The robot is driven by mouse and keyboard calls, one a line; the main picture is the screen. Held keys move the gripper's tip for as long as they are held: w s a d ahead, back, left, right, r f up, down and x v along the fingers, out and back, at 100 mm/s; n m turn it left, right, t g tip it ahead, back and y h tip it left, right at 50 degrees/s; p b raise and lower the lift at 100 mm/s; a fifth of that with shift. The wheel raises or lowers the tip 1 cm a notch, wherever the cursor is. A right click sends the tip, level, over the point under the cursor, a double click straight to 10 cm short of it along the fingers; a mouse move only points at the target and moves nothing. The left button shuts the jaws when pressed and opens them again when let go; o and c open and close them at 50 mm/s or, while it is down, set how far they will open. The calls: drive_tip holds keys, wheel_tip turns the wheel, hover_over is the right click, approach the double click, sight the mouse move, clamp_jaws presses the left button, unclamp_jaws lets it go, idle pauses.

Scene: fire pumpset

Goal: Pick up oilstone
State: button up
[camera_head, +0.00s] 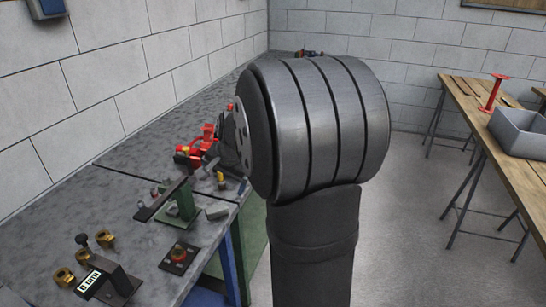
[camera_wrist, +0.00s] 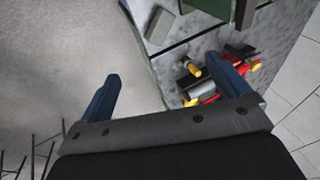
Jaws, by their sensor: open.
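A small grey rectangular block (camera_head: 217,212), which looks like the oilstone, lies on the grey bench top beside the green stand, near the bench edge. In the wrist view the block (camera_wrist: 160,26) shows at the top, beyond and apart from my fingertips. My gripper (camera_wrist: 168,75) is open and empty, its two blue fingers spread wide. The left finger shows against the floor, and the right finger overlaps the view of the bench and red parts. In the head view my dark arm hides the gripper.
The green stand (camera_head: 182,202) carries a flat dark bar. Red and yellow parts (camera_head: 200,148) lie farther along the bench. Brass fittings (camera_head: 105,238) and a dark labelled block (camera_head: 107,280) are at the near left. A wooden table (camera_head: 475,105) with a grey bin (camera_head: 520,130) stands right.

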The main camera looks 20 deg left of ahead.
drive_tip(key=w+a+n+g+h, duration=0.2)
drive_tip(key=w+a+n+h, duration=0.15)
drive_tip(key=a+n, duration=0.35)
drive_tip(key=n, duration=0.2)
hover_over(216, 208)
drive_tip(key=shift+h, duration=0.25)
drive_tip(key=f, duration=1.1)
drive_tip(key=shift+w+d, duration=0.1)
drive_tip(key=shift+w, duration=0.1)
drive_tip(key=shift+s+f, duration=0.2)
drive_tip(key=shift+f, duration=2.6)
drive_tip(key=shift+c, duration=0.2)
